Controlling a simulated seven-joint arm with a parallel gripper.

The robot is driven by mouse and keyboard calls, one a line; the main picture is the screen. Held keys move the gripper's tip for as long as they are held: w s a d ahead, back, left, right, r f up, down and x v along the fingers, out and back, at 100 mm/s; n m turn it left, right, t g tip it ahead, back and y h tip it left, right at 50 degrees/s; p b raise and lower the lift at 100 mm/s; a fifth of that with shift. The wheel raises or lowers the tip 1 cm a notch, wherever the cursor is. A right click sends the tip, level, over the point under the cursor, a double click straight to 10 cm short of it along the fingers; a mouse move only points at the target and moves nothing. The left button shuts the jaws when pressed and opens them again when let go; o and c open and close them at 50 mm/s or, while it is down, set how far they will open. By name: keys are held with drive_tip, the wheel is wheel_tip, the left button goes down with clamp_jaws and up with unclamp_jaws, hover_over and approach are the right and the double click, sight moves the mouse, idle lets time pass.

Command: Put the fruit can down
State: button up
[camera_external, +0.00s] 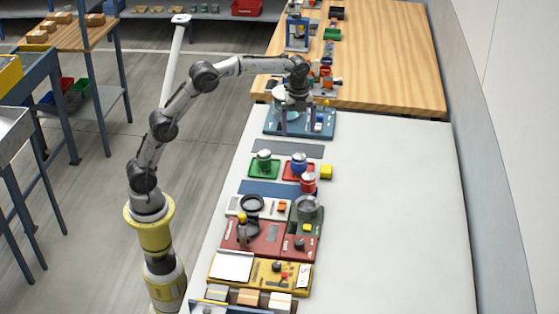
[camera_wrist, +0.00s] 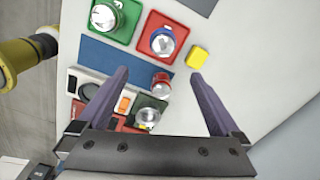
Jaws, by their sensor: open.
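Three cans with silvery lids stand on the white table, and no label is readable, so I cannot tell which is the fruit can. A green can (camera_external: 264,160) stands on a green tray, and it also shows in the wrist view (camera_wrist: 107,17). A blue can (camera_external: 299,162) stands on a red tray; the wrist view shows it too (camera_wrist: 162,41). A red can (camera_external: 308,183) stands off the trays, by the right end of a blue mat (camera_wrist: 110,58).
A yellow block (camera_external: 326,172) sits right of the red tray. The table's right side is clear.

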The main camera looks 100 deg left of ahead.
drive_tip(key=s+d+r+n+t, duration=0.2)
drive_tip(key=s+d+r+n, duration=0.3)
drive_tip(key=d, duration=0.4)
drive_tip(key=s+d+r+n+t, duration=0.15)
drive_tip(key=s+d+r, duration=0.25)
drive_tip(key=s+d, duration=0.5)
drive_tip(key=s+d+f+n+t, duration=0.1)
drive_tip(key=s+d+f+n, duration=0.2)
drive_tip(key=s, duration=0.4)
drive_tip(key=s+d+f+n+t, duration=0.1)
drive_tip(key=s+d+f+n, duration=0.2)
drive_tip(key=s, duration=0.4)
drive_tip(key=d+n, duration=0.1)
drive_tip(key=d, duration=0.1)
drive_tip(key=shift+s+d+f, duration=0.15)
drive_tip(key=shift+d, duration=0.2)
drive_tip(key=shift+n, duration=0.25)
